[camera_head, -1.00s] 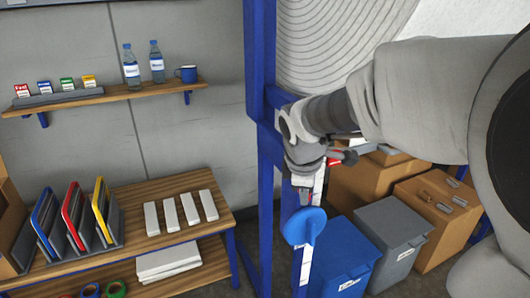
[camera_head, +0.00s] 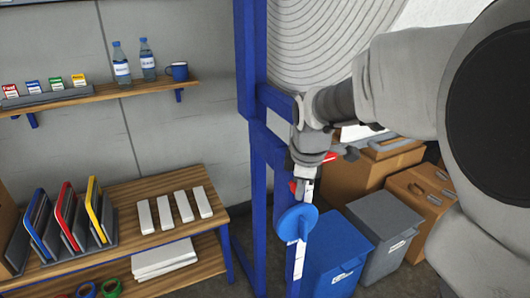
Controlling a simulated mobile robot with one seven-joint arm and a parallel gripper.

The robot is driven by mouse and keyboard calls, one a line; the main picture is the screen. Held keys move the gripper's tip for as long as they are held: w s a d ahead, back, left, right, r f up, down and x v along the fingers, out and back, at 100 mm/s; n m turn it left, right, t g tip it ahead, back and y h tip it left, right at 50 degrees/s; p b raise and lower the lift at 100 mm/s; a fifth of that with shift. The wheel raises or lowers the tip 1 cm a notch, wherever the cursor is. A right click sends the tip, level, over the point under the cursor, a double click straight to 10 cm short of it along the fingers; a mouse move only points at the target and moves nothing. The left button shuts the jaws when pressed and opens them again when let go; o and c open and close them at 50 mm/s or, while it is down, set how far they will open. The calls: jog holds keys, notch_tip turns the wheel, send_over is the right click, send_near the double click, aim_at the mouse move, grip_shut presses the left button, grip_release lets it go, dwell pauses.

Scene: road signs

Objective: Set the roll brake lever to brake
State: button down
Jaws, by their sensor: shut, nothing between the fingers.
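A round blue disc (camera_head: 290,224) with a raised bar across it sits on the blue frame (camera_head: 258,175), over a white strip (camera_head: 299,262) that runs downward. It appears to belong to the roll brake. A red piece (camera_head: 293,186) shows just above the disc, partly hidden by my gripper; I cannot tell whether it is part of the lever. My gripper (camera_head: 304,188) points down just above the disc, its fingers shut and empty. I cannot tell whether it touches the red piece or the strip. The lever's setting cannot be read.
A large pale roll (camera_head: 330,40) stands behind the frame. A blue bin (camera_head: 335,250), a grey bin (camera_head: 382,230) and cardboard boxes (camera_head: 415,195) stand to the right. A wooden bench (camera_head: 130,215) with files and white blocks is left, below a shelf (camera_head: 100,93) with bottles.

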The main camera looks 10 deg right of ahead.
jog(key=shift+d+r, duration=0.1)
jog(key=shift+d, duration=0.05)
jog(key=w+d+m+g+y+b, duration=0.1)
jog(key=w+d+g+y+b, duration=0.1)
jog(key=d+y, duration=0.4)
jog(key=y, duration=0.2)
jog(key=shift+d+g+y+b, duration=0.3)
jog(key=shift+y, duration=0.1)
dwell(0.3)
jog(key=shift+w+d, duration=0.1)
jog(key=shift+r, duration=0.1)
jog(key=shift+r+p, duration=0.3)
jog(key=shift+r, duration=0.45)
jog(key=shift+r, duration=0.1)
